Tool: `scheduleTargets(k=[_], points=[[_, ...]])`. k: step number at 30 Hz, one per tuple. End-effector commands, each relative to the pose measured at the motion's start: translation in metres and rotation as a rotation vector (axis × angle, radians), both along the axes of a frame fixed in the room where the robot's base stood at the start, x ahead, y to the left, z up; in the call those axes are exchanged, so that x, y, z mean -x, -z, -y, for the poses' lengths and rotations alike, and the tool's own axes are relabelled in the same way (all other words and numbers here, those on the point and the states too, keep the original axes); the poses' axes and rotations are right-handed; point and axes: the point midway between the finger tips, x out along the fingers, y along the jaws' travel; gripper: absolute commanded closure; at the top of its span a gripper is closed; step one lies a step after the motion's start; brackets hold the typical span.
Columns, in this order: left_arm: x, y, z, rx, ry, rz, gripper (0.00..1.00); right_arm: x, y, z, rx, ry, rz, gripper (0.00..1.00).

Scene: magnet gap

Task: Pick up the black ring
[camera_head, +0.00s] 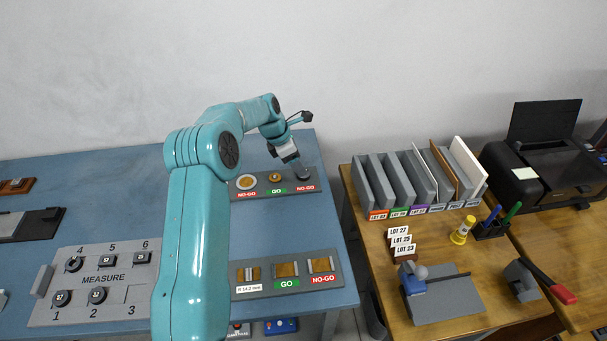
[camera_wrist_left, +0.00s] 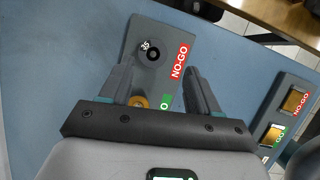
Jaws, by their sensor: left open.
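A small black ring (camera_wrist_left: 153,53), with a white number tag beside it, lies on the grey gauge plate (camera_wrist_left: 138,38) by a red NO-GO label. In the head view the gripper (camera_head: 293,160) hangs over the plate's right end. Whether the fingers touch anything, I cannot tell. My right gripper is not in view.
A second gauge plate (camera_head: 332,286) and a MEASURE board (camera_head: 105,293) with several dark pieces lie nearer. The blue table (camera_head: 300,225) is clear between the plates.

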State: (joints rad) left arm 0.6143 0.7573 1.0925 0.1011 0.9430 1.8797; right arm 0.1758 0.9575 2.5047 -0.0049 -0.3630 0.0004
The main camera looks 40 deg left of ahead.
Motion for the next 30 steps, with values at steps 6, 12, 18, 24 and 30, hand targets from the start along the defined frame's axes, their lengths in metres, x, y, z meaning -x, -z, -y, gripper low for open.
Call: scheduleTargets(k=[6,12,18,24,30], points=[[-0.009,0.026,0.002,0.003,0.000,-0.003,0.38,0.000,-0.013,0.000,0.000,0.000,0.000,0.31],[-0.016,0.048,0.005,0.001,-0.001,-0.001,0.38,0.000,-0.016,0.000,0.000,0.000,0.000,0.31],[-0.017,0.050,0.005,0.001,0.000,0.001,0.38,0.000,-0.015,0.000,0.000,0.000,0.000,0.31],[-0.016,0.050,0.006,0.002,0.001,-0.001,0.88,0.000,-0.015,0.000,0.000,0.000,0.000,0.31],[-0.016,0.051,0.007,0.004,0.002,-0.004,0.93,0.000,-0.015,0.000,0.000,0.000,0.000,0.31]])
